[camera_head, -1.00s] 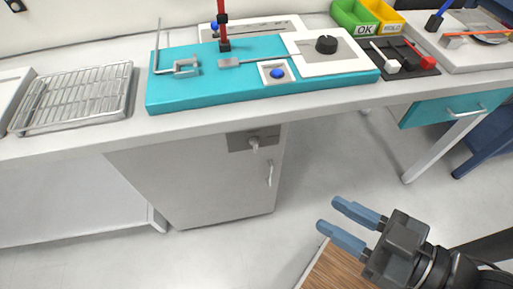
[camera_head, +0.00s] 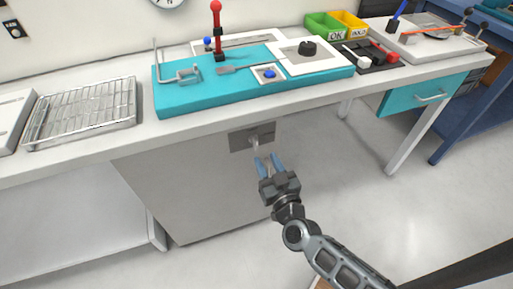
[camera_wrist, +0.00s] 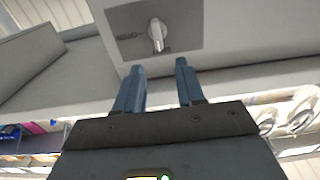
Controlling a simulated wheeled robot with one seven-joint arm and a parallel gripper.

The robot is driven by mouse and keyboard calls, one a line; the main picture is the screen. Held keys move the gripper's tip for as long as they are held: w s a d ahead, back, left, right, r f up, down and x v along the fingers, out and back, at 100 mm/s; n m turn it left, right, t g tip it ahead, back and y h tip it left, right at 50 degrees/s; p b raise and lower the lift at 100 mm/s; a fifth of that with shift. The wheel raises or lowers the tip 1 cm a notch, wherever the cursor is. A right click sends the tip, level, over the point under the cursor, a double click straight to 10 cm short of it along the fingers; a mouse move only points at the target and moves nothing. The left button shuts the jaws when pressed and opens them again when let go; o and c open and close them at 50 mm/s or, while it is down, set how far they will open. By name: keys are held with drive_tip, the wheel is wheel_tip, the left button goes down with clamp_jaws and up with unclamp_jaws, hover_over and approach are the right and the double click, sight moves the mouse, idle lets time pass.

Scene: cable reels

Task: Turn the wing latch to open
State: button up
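The wing latch (camera_head: 254,139) is a pale knob on a grey plate (camera_head: 239,142) at the top of the cabinet front, under the bench top. In the wrist view the latch (camera_wrist: 157,33) points roughly up and down on its plate (camera_wrist: 190,18), just beyond my fingertips. My gripper (camera_head: 269,160) is open, with its two blue fingers apart and aimed at the latch. In the wrist view the gap between the fingers (camera_wrist: 159,68) is empty and lies roughly in line with the latch. The fingers appear not to touch it.
The bench edge (camera_head: 330,90) runs just above the latch. A teal board (camera_head: 170,95) with a red-topped post (camera_head: 217,30) and a wire rack (camera_head: 85,110) sit on the bench. The cabinet front (camera_head: 190,195) is below. Floor to the right is clear.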

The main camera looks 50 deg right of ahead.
sight(257, 142)
drive_tip(key=shift+x, duration=4)
drive_tip(key=shift+c, duration=0.3)
clamp_jaws()
